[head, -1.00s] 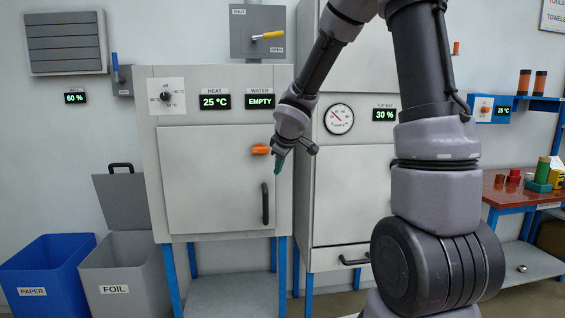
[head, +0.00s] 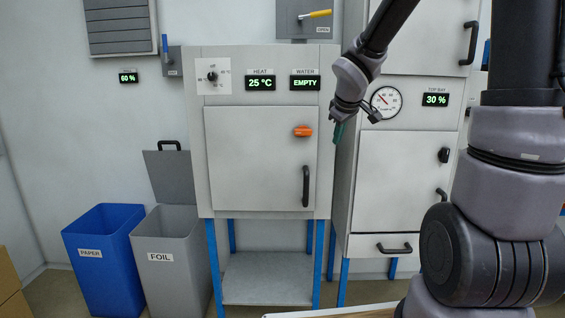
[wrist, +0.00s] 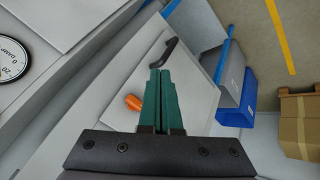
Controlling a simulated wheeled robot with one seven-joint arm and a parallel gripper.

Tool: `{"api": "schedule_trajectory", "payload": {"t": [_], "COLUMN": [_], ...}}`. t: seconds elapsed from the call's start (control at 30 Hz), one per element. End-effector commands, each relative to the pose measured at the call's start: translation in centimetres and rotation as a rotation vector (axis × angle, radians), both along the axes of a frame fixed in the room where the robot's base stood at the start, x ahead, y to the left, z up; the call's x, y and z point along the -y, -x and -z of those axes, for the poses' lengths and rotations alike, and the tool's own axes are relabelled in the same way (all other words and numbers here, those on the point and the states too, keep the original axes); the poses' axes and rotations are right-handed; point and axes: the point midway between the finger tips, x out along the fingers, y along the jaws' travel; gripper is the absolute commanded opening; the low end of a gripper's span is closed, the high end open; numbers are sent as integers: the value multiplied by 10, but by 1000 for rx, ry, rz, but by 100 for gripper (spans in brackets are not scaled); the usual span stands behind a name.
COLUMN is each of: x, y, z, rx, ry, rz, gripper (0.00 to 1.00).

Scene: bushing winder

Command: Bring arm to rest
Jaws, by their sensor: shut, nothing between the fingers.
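My gripper (head: 338,131) hangs from my raised arm in the head view, in front of the gap between the two grey cabinets. Its green fingers (wrist: 162,101) are together and empty in the wrist view, pointing toward the left cabinet's door. That cabinet (head: 262,150) has a closed door with an orange knob (head: 303,131) and a black handle (head: 306,186). The knob (wrist: 133,103) and handle (wrist: 164,52) also show in the wrist view. The fingers look apart from both, though the exact distance cannot be told.
A blue PAPER bin (head: 90,254) and a grey FOIL bin (head: 160,257) with its lid up stand at the left. The right cabinet (head: 400,180) has closed doors. A cardboard box (wrist: 299,125) stands on the floor. Floor shows before the bins.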

Motion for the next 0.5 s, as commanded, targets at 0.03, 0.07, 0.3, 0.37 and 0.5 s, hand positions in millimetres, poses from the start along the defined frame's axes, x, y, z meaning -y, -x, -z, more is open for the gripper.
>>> {"api": "schedule_trajectory", "payload": {"t": [0.03, 0.07, 0.3, 0.37, 0.5], "x": [9, 14, 35, 34, 26], "y": [18, 29, 130, 154, 200], "z": [-18, -26, -74, -80, -91], "rx": [13, 15, 11, 0, -34], "ry": [-24, -45, -323, -414, -612], "rz": [79, 129, 501, 572, 685], "gripper": [0, 0, 0, 0, 0]}}
